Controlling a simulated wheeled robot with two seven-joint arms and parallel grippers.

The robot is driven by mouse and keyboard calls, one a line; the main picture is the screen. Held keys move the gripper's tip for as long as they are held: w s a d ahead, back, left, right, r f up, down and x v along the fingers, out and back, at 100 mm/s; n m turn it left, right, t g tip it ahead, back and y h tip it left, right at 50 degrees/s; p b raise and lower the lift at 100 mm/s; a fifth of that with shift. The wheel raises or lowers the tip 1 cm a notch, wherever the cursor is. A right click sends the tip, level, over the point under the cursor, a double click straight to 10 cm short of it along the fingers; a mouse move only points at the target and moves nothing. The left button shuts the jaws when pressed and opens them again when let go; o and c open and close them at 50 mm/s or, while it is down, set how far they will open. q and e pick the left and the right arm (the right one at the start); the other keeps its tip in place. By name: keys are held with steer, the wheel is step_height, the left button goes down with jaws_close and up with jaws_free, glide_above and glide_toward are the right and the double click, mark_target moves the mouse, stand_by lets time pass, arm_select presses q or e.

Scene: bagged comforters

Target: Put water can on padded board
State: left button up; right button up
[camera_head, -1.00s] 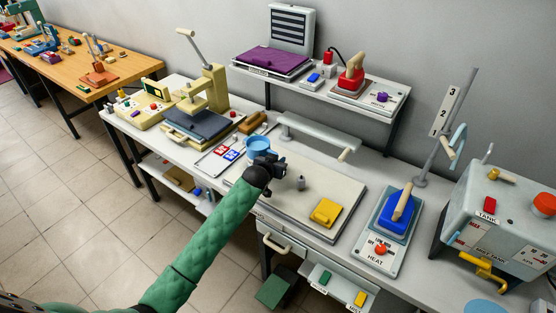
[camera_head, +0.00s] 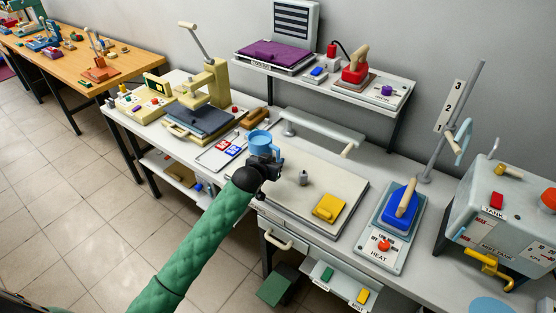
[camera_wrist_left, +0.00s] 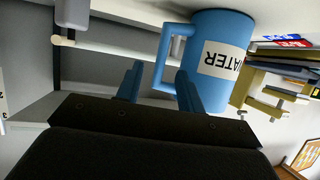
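The water can (camera_head: 263,142) is a blue mug with a handle. In the left wrist view, which is upside down, the can (camera_wrist_left: 222,60) shows a white WATER label. My left gripper (camera_head: 268,164) is at the can's near side. In the wrist view its blue fingers (camera_wrist_left: 158,88) are apart, with the handle between them and a gap at the left finger. The cream padded board (camera_head: 290,205) lies on the bench, with the can at its back left corner. I cannot tell whether the can touches it. My right gripper is not in view.
A yellow block (camera_head: 328,207) and a small grey weight (camera_head: 304,178) stand on the board. A grey bar (camera_head: 312,130) runs behind it. A blue iron (camera_head: 400,206) and a tank (camera_head: 505,215) are to the right; a press (camera_head: 205,95) stands left.

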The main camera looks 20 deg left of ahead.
arm_select(q)
steer(key=shift+b+v, duration=0.55)
steer(key=shift+v, duration=2.1)
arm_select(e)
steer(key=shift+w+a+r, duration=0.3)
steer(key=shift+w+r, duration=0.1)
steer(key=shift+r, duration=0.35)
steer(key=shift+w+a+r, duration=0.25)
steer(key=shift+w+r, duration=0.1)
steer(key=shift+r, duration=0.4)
